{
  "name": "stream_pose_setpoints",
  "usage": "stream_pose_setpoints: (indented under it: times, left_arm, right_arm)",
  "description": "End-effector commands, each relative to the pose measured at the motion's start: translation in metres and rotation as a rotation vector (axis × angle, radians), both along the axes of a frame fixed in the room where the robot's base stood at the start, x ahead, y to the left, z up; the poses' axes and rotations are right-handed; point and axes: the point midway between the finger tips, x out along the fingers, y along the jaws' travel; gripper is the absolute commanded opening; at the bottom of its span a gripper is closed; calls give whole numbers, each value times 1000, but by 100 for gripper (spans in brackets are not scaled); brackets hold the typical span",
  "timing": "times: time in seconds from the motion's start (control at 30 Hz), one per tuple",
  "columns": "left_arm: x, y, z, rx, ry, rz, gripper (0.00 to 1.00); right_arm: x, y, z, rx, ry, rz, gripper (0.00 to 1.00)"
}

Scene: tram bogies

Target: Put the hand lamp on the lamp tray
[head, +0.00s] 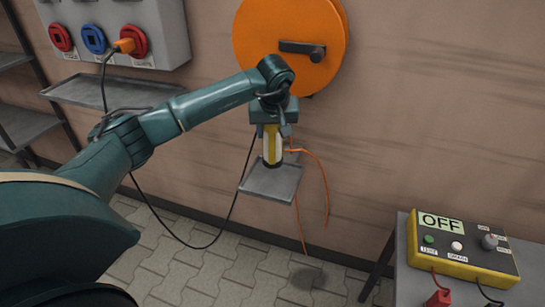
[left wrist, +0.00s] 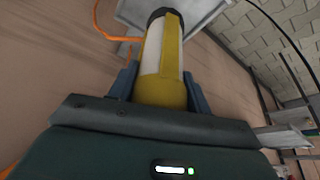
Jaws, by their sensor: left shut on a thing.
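The hand lamp (head: 272,148) is yellow with a pale window and hangs upright, dark end down. My left gripper (head: 271,129) is shut around its upper part. In the left wrist view the lamp (left wrist: 163,62) sits between the two fingers of my left gripper (left wrist: 162,92). The lamp tray (head: 270,184) is a small grey metal tray at the wall, right below the lamp. It also shows behind the lamp's far end in the left wrist view (left wrist: 205,14). I cannot tell whether the lamp's end touches the tray. My right gripper is not in view.
An orange cable reel (head: 291,40) is on the wall above, with an orange cable (head: 322,185) hanging beside the tray. A black cable (head: 215,235) loops below. A socket box (head: 118,30) and shelf (head: 115,91) are left. A control box (head: 462,246) stands on a table at right.

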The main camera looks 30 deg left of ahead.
Motion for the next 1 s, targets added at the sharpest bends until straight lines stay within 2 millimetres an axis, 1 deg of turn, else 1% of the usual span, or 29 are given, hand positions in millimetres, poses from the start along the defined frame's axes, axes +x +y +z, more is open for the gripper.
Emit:
stream_pose_setpoints:
  times: [0.03,0.1,0.27,0.43,0.5,0.73,0.87,0.9,1.0]
  left_arm:
    - [0,0,-10,-1,0,0,20]
    - [0,0,-18,0,-1,0,20]
    - [0,-1,-29,-1,-2,-1,20]
    - [0,-1,-53,-1,0,0,20]
    - [0,0,-59,0,-3,-1,20]
    - [0,0,-60,0,-5,-1,20]
    - [0,0,-64,1,-3,-2,20]
    - [0,0,-64,0,-2,-2,51]
    - [0,0,-63,1,-2,-1,59]
  right_arm:
    - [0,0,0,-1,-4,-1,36]
    - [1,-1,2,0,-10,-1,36]
    - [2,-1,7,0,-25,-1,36]
    - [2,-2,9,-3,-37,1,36]
    - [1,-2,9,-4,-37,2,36]
    - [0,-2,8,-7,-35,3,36]
    - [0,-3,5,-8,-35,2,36]
    - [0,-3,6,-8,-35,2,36]
    - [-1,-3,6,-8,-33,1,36]
